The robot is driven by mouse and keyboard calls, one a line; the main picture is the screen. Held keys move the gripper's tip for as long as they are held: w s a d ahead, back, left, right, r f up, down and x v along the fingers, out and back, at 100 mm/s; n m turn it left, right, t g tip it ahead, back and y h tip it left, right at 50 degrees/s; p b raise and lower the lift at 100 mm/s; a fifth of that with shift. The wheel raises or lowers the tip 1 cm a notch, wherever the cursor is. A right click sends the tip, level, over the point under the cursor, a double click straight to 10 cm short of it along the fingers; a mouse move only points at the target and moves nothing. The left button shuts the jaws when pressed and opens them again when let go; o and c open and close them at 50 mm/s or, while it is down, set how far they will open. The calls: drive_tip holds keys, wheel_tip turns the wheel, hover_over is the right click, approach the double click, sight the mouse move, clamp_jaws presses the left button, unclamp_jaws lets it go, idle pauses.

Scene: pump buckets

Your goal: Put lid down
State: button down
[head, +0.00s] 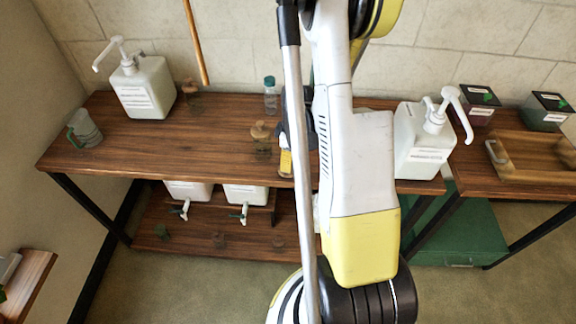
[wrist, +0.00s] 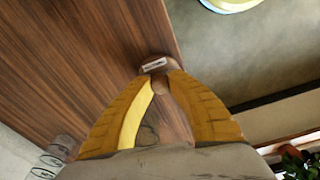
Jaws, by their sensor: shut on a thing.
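My gripper (head: 285,163) is over the middle of the wooden table, partly hidden behind my arm in the head view. In the wrist view its yellow fingers (wrist: 160,82) are closed together at the tips on a small brownish piece, probably the lid (wrist: 161,86), mostly hidden by the fingers. A small brown thing with a white label (wrist: 154,64) shows just beyond the fingertips near the table edge. In the head view a small clear jar with a brown top (head: 262,137) stands just left of my gripper. I cannot tell whether the lid touches the table.
White pump buckets stand on the table (head: 215,150) at left (head: 142,88) and right (head: 422,143). A clear bottle (head: 270,97), another small jar (head: 193,93) and a grey-green jug (head: 85,128) are also on it. A wooden tray (head: 535,183) is at right. The table's left-middle is clear.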

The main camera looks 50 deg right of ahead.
drive_tip(key=shift+f, duration=0.25)
drive_tip(key=c, duration=1.4)
unclamp_jaws()
drive_tip(key=shift+r, duration=0.1)
drive_tip(key=shift+o, duration=0.2)
